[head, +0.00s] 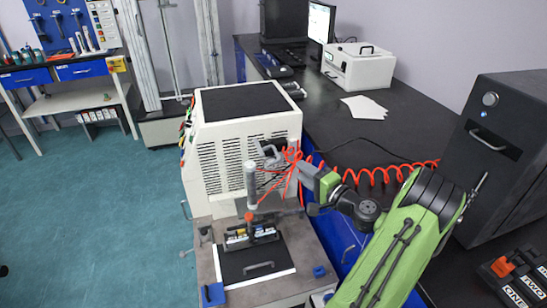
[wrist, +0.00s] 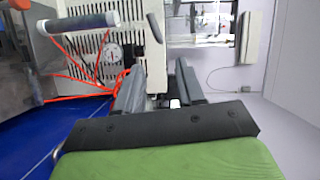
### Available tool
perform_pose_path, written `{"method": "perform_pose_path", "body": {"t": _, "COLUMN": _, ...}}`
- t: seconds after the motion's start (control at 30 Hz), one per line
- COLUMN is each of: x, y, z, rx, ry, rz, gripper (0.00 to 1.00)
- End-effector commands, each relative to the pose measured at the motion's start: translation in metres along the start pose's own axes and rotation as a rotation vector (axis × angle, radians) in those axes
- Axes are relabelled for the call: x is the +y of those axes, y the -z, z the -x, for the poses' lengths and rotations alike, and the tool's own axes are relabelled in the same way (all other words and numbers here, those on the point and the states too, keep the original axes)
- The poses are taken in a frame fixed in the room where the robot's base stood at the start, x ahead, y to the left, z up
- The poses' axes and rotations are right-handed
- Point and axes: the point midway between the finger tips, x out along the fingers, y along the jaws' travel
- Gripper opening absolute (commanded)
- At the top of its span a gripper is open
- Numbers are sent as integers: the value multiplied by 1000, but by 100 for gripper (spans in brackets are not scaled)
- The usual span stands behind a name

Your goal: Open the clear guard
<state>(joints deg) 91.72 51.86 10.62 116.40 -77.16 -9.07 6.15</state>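I cannot make out the clear guard for certain in either view. The press stand (head: 250,185) has an upright column with a pale cylinder, and it stands on the small bench in front of the beige cabinet (head: 215,155). A pale cylinder (wrist: 80,28) also shows at the upper left of the wrist view, with a round gauge (wrist: 111,53) below it. My gripper (head: 300,170) is beside the stand, in front of the coiled red hoses. In the wrist view its two dark fingers (wrist: 158,78) are apart with nothing held between them.
A black plate with a handle (head: 258,268) lies at the front of the small bench. Red coiled hose (head: 385,180) runs behind my arm. A black cabinet (head: 500,160) stands at right. A white box (head: 358,66) and papers (head: 364,108) lie on the dark counter.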

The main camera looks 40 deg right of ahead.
Motion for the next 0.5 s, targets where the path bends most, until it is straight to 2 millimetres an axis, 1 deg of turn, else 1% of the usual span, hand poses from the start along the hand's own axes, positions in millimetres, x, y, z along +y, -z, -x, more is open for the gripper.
{"method": "perform_pose_path", "body": {"t": 0.03, "x": 0, "y": -2, "z": -12, "rx": -6, "ry": 1, "rz": 5, "gripper": 38}}
{"method": "perform_pose_path", "body": {"t": 0.3, "x": 0, "y": -3, "z": -81, "rx": -8, "ry": 1, "rz": 6, "gripper": 38}}
{"method": "perform_pose_path", "body": {"t": 0.4, "x": 1, "y": -3, "z": -105, "rx": -7, "ry": -1, "rz": 5, "gripper": 38}}
{"method": "perform_pose_path", "body": {"t": 0.5, "x": 0, "y": -3, "z": -124, "rx": -6, "ry": -1, "rz": 5, "gripper": 38}}
